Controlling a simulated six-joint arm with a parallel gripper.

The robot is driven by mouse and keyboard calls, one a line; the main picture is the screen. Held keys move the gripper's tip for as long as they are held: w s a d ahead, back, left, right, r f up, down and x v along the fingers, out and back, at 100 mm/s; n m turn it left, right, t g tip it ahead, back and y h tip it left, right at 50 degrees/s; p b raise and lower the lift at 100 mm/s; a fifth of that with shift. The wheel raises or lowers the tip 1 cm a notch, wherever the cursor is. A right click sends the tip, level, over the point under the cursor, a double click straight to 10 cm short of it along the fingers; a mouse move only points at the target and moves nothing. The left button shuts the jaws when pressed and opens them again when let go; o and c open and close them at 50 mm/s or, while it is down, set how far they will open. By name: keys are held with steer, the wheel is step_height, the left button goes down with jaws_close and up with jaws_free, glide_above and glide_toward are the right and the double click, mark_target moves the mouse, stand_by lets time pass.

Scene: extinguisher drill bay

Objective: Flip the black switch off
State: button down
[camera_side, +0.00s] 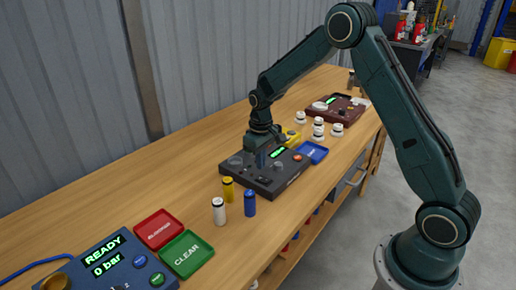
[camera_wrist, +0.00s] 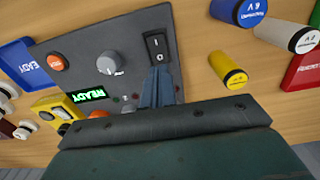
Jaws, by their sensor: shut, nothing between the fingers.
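The black switch (camera_wrist: 157,46) is a rocker marked I and O on the dark grey control box, seen in the wrist view. The box (camera_wrist: 200,66) also shows in the side view (camera_side: 291,179) at the middle of the bench. My gripper (camera_wrist: 157,71) is shut and empty, its blue-grey fingertips right beside the switch's lower end in the wrist view. I cannot tell whether they touch it. In the side view my gripper (camera_side: 261,166) points down over the box. The fingers and wrist hide part of the box.
The box also carries a grey knob (camera_wrist: 109,63), an orange button (camera_wrist: 56,62) and a green READY display (camera_wrist: 88,96). Yellow (camera_side: 228,189), white (camera_side: 219,211) and blue (camera_side: 250,203) cylinders stand close in front. A blue tray (camera_side: 313,152) sits to the right.

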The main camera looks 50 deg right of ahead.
step_height(320, 180, up, 3)
steer(key=shift+r, duration=0.1)
stand_by(0.4)
step_height(320, 180, up, 10)
steer(key=t, duration=0.1)
glide_above(261, 179)
steer(key=s+a, duration=0.3)
steer(key=s, duration=0.2)
steer(key=s+a+r+t, duration=0.2)
steer(key=s+r, duration=0.4)
steer(key=s, duration=0.1)
steer(key=s+a+r+t, duration=0.1)
steer(key=s, duration=0.7)
steer(key=s+a+r+t, duration=0.1)
steer(key=s+a+r, duration=0.1)
steer(key=s, duration=0.7)
steer(key=shift+s+a+r+t, duration=0.25)
steer(key=shift+s+a+t, duration=0.05)
